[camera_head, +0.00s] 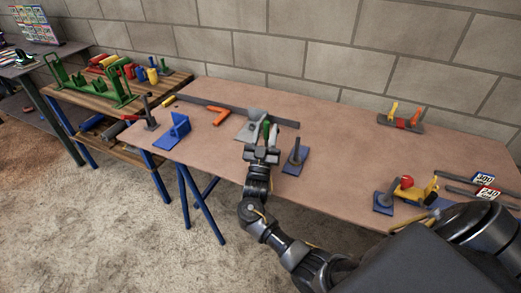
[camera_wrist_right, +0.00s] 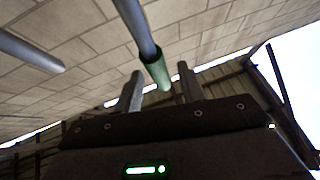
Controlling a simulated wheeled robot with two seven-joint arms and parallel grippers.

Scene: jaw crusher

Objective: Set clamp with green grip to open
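The clamp (camera_head: 250,124) is a grey metal piece on the brown table, near its back middle. Its green grip (camera_head: 265,130) points up just beyond my right gripper (camera_head: 262,153). In the right wrist view the green grip (camera_wrist_right: 157,73) sleeves the end of a grey bar, and its tip lies between the two fingers of my right gripper (camera_wrist_right: 158,88). Gaps show on both sides, so the fingers are open and do not grasp it. A second grey bar (camera_wrist_right: 30,50) shows at the left of that view. My left gripper is in neither view.
A blue-based stand (camera_head: 295,160) is close right of my right gripper. A blue bracket (camera_head: 173,132) and an orange angled piece (camera_head: 221,114) lie left. A long dark bar (camera_head: 205,104) runs behind. The table's middle right is clear.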

